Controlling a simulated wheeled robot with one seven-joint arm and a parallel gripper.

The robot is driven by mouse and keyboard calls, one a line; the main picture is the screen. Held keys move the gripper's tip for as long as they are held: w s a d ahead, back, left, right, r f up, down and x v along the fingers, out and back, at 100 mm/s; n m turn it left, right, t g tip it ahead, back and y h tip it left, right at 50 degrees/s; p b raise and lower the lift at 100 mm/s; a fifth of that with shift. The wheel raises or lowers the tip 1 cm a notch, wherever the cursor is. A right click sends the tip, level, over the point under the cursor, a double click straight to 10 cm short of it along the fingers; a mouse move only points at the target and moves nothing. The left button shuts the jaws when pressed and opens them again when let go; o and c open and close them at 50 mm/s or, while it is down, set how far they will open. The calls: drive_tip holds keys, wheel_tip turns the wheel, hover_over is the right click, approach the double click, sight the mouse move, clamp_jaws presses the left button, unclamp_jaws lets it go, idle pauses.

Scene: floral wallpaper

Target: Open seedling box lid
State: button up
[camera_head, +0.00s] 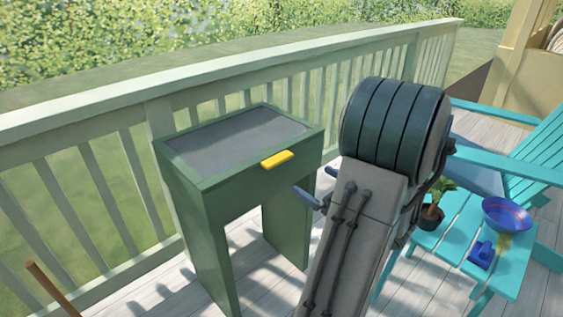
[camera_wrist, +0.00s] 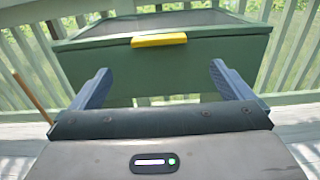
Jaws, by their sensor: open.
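The seedling box (camera_head: 195,190) is a green box on legs in the head view, left of my arm. Its lid (camera_head: 235,138) has a green frame around a grey panel and lies shut. A yellow handle (camera_head: 277,159) sits on the lid's front edge. In the wrist view the box (camera_wrist: 190,70) is straight ahead, with the yellow handle (camera_wrist: 159,40) above and between my fingers. My gripper (camera_wrist: 159,80) is open and empty, its two blue-grey fingers spread wide, apart from the handle. In the head view my arm hides most of the gripper; blue-grey fingertips show at its left.
A pale green railing (camera_head: 130,95) runs close behind the box. On the right stand a turquoise side table (camera_head: 455,245) with a potted plant (camera_head: 432,212), a blue bowl (camera_head: 507,214) and a turquoise chair (camera_head: 535,150). A brown stick (camera_head: 50,290) stands at lower left.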

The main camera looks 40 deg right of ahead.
sight(282, 161)
drive_tip(key=w, duration=0.4)
drive_tip(key=w+b, duration=0.1)
drive_tip(key=w, duration=0.4)
drive_tip(key=w+a+b, duration=0.1)
drive_tip(key=w, duration=0.3)
drive_tip(key=shift+w+a, duration=0.1)
drive_tip(key=shift+w, duration=0.05)
